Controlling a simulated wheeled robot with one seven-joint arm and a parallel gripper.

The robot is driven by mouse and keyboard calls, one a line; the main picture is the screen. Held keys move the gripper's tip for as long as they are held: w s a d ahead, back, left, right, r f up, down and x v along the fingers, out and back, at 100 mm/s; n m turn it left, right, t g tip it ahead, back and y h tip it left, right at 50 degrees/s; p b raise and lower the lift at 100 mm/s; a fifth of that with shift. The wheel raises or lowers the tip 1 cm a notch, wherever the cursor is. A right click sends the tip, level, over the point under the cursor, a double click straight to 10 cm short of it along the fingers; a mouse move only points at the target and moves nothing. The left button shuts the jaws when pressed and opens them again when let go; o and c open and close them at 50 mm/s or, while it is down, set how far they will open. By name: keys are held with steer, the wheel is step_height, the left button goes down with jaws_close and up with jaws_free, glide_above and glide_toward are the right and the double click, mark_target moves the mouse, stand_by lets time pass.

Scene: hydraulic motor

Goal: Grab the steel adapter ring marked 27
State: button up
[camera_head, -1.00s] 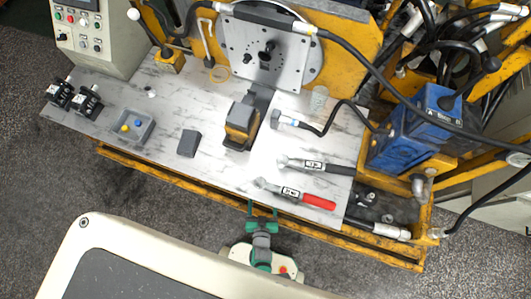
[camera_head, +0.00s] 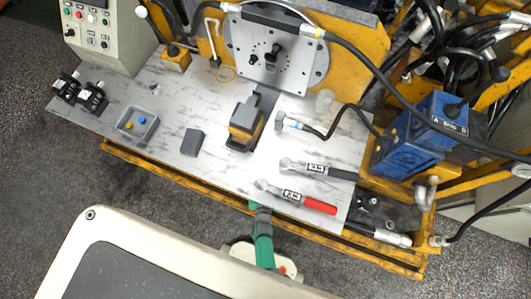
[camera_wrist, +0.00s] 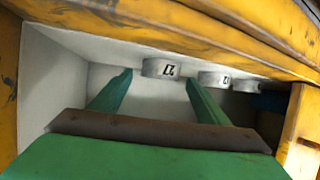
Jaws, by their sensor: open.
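In the wrist view, a pale steel ring (camera_wrist: 160,68) with a dark two-digit mark sits inside a white-walled compartment (camera_wrist: 65,80). The mark resembles 27 but is too small to read surely. Two more pale rings (camera_wrist: 213,78) (camera_wrist: 245,85) sit to its right; the nearer of these bears an unclear mark. My gripper (camera_wrist: 160,77) is open, its green fingers pointing into the compartment. The first ring appears between the fingertips, apparently beyond them; no contact is clear. In the head view, my green wrist (camera_head: 263,240) reaches the bench's front edge, and the fingertips are hidden beneath it.
Yellow frame parts edge the compartment above (camera_wrist: 190,30) and at the right (camera_wrist: 302,130). In the head view, the marble-patterned bench top (camera_head: 225,185) carries wrenches (camera_head: 305,196), a grey tray (camera_head: 137,124) and a hose fitting. A blue unit (camera_head: 420,135) stands at the right.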

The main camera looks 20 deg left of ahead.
steer(key=shift+x, duration=0.8)
steer(key=c, duration=1.3)
steer(key=shift+w, duration=0.1)
steer(key=shift+c, duration=1.3)
